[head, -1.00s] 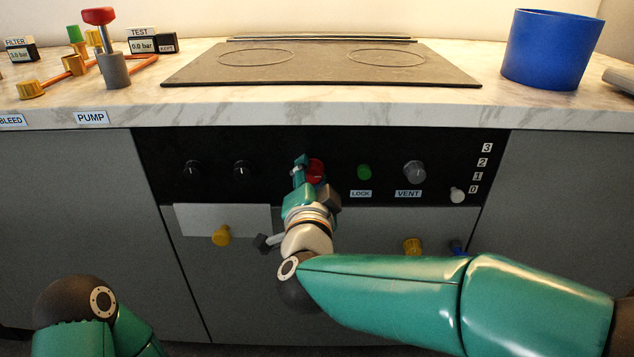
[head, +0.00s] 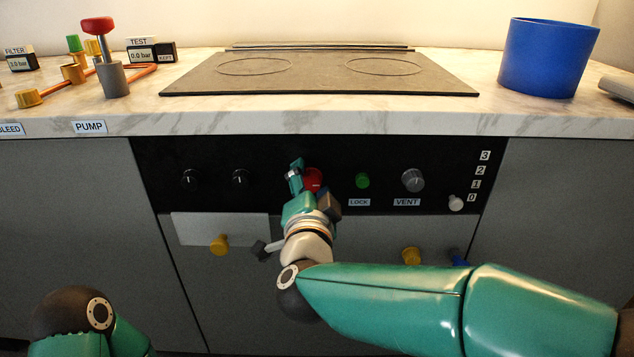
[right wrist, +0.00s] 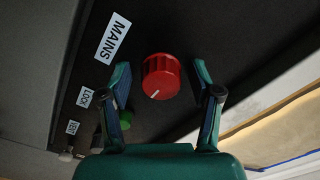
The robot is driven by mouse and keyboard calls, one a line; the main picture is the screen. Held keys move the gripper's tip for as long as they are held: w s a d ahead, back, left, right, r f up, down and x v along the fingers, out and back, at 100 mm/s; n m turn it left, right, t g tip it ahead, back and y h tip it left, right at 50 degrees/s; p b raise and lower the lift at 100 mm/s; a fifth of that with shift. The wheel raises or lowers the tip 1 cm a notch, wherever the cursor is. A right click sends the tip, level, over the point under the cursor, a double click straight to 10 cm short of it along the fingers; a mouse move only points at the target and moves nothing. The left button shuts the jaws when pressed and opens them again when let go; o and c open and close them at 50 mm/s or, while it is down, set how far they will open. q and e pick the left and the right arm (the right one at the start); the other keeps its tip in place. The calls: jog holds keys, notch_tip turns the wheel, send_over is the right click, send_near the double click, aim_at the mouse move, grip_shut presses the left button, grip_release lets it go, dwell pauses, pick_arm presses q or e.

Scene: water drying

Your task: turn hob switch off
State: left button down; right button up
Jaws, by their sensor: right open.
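The red knob (head: 313,179) is on the black control panel under the hob, partly hidden by my right gripper (head: 308,184) in the head view. In the right wrist view the red knob (right wrist: 161,76) has a white pointer line, and a MAINS label (right wrist: 113,38) sits beside it. My right gripper (right wrist: 161,72) is open, with a finger on either side of the knob and a gap showing at each side. The hob (head: 320,72) lies flat on the counter above. My left gripper is out of view; only part of that arm shows at bottom left.
The panel also has black knobs (head: 240,178), a green LOCK button (head: 362,181), a grey VENT knob (head: 413,180) and a white slider knob (head: 456,202) by a 0–3 scale. A blue container (head: 545,57) and a pump handle (head: 98,25) stand on the counter.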

jog(key=s, duration=1.2)
jog(key=shift+w+d, duration=0.1)
jog(key=w+d+f+g+h, duration=0.2)
jog(key=w+d+f+g, duration=0.15)
jog(key=d+f, duration=0.7)
jog(key=w+d+f+g+h, duration=0.3)
jog(key=d+f, duration=0.4)
jog(key=f, duration=0.6)
jog(key=s+d+f+n+g+y, duration=0.1)
jog(key=s+d+f+g, duration=0.1)
jog(key=f, duration=0.7)
jog(key=s+d+f+n+g+y, duration=0.1)
jog(key=s+d+f+y, duration=0.15)
jog(key=f, duration=0.55)
jog(key=s+a+f+n+g+y, duration=0.3)
jog(key=s+f+g, duration=0.1)
jog(key=s+f, duration=0.6)
jog(key=s+a+f+n+g+y, duration=0.1)
jog(key=s+a+n+g+y, duration=0.25)
jog(key=s+a, duration=0.4)
notch_tip(320, 180, up, 37)
jog(key=s+d+h+p, duration=0.1)
jog(key=p, duration=3.6)
jog(key=shift+s+d, duration=0.15)
jog(key=shift+d, duration=0.2)
